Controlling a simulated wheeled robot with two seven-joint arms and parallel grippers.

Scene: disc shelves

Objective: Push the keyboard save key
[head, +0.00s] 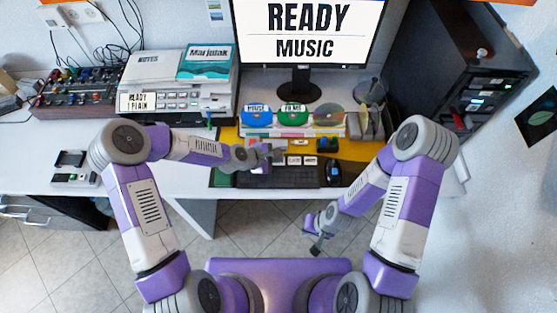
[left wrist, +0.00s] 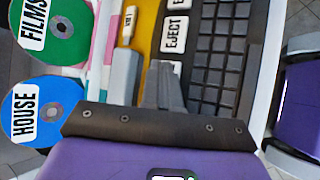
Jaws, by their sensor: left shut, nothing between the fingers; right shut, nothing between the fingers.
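The dark keyboard (head: 290,178) lies near the front edge of the desk; it fills the upper right of the left wrist view (left wrist: 222,50). White labelled keys sit along its back side. One reads EJECT (left wrist: 174,33); others beside it are cut off or partly covered by my finger, so I cannot read a save key. My left gripper (head: 277,154) is shut and empty over the keyboard's back left part. Its fingertips (left wrist: 163,72) show close to the white keys; contact cannot be told. My right gripper (head: 316,248) is shut and empty, low in front of the desk.
A monitor (head: 298,82) reading READY MUSIC stands behind. Blue HOUSE (head: 257,115) and green FILMS (head: 293,114) discs stand behind the keyboard. A mouse (head: 333,172) lies to its right. A printer-like machine (head: 180,95) and a dark cabinet (head: 440,70) flank the desk.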

